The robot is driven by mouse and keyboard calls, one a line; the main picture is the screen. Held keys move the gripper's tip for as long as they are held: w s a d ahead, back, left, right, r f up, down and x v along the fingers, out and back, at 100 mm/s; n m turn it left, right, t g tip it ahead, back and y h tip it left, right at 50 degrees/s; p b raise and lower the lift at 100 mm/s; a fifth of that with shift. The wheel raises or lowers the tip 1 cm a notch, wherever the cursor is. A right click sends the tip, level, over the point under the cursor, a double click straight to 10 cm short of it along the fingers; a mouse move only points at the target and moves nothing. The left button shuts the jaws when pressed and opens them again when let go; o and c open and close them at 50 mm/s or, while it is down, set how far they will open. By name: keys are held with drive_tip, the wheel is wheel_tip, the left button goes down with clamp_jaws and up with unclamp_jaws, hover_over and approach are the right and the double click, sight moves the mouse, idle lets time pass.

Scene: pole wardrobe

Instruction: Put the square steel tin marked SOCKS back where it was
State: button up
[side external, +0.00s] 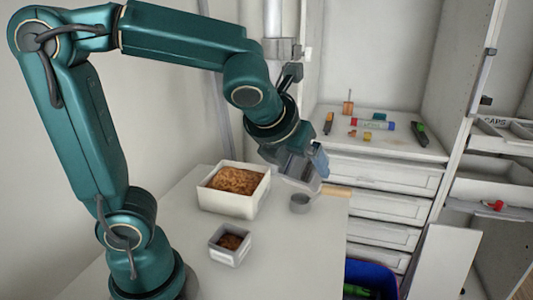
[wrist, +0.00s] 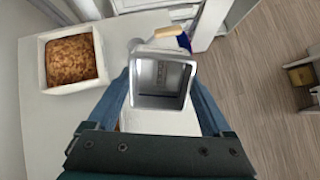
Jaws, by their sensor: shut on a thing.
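My gripper (side external: 305,165) is shut on a square steel tin (wrist: 160,104). In the wrist view the tin sits between my two blue fingers, and I look into its open, seemingly empty inside. Some faint marks show inside, but I cannot read SOCKS on it. In the side view the tin (side external: 298,174) is held above the white worktop (side external: 275,235), partly hidden by my gripper.
Behind are drawers (side external: 385,175) topped with small tools. A blue crate (side external: 370,275) is below. Shelves (side external: 495,165) stand at right.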

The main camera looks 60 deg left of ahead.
drive_tip(key=shift+a+g+h, duration=0.1)
drive_tip(key=shift+g+h, duration=0.2)
drive_tip(key=shift+s+f+m+g+h, duration=0.2)
drive_tip(key=shift+s+m+g+h, duration=0.1)
drive_tip(key=shift+s, duration=0.05)
drive_tip(key=s+a+f+n+g+h, duration=0.3)
drive_tip(key=s+a+f+n+g, duration=0.1)
drive_tip(key=s+a+f+g, duration=0.25)
drive_tip(key=w+d+f, duration=0.1)
drive_tip(key=d+f, duration=0.1)
drive_tip(key=d, duration=0.1)
drive_tip(key=w+d+f, duration=0.1)
drive_tip(key=d+f, duration=0.1)
drive_tip(key=d, duration=0.2)
drive_tip(key=w+d+f, duration=0.1)
drive_tip(key=d+f, duration=0.2)
drive_tip(key=shift+w+d, duration=0.15)
drive_tip(key=shift+f, duration=1.95)
drive_tip(key=shift+f, duration=0.1)
